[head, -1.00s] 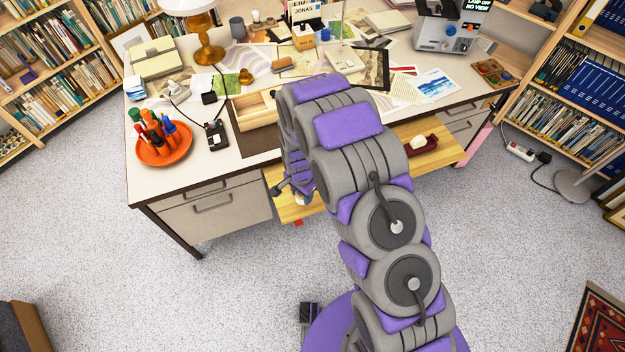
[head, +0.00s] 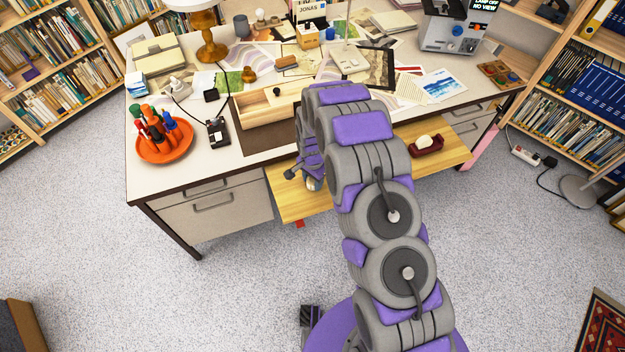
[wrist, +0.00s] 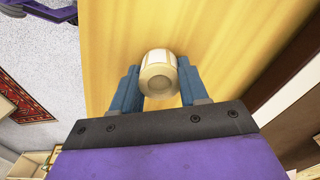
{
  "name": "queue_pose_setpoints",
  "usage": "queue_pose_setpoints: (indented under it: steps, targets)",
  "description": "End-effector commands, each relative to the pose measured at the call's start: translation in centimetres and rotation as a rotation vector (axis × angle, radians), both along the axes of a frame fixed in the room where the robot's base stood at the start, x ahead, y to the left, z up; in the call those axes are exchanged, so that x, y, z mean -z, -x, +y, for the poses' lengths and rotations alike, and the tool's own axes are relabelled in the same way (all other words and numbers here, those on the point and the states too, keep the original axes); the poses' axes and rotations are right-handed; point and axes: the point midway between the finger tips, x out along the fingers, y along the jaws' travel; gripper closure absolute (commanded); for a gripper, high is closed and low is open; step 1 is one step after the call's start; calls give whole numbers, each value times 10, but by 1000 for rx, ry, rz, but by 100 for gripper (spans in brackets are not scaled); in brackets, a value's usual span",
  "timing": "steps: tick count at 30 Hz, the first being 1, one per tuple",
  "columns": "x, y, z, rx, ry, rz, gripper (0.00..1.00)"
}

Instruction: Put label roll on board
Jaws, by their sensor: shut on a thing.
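The label roll (wrist: 158,73) is a small cream-white cylinder with a tan end in the wrist view. My gripper (wrist: 158,84) is shut on it, with a blue finger on each side. The board (head: 440,160) is a yellow wooden pull-out slab at the front of the desk. In the wrist view the board (wrist: 215,35) fills the background behind the roll. In the head view my arm covers the middle of the board, and a small pale part of the roll (head: 313,184) shows below my wrist. I cannot tell whether the roll touches the board.
A dark red tape dispenser (head: 427,146) sits on the board's right part. On the desk are a wooden tray (head: 262,108), a black device (head: 218,133) and an orange dish (head: 165,150) of tools. The board's left front part is bare.

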Motion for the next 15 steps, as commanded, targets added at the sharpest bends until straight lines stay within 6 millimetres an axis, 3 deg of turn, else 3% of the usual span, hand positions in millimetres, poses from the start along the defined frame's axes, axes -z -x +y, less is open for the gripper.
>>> queue_pose_setpoints:
  steps: [5, 6, 15]
  targets:
    - [0, 0, -1, 1, -1, 0, 86]
    - [0, 0, -1, 1, -1, 0, 55]
    - [0, 0, 1, 1, 1, -1, 31]
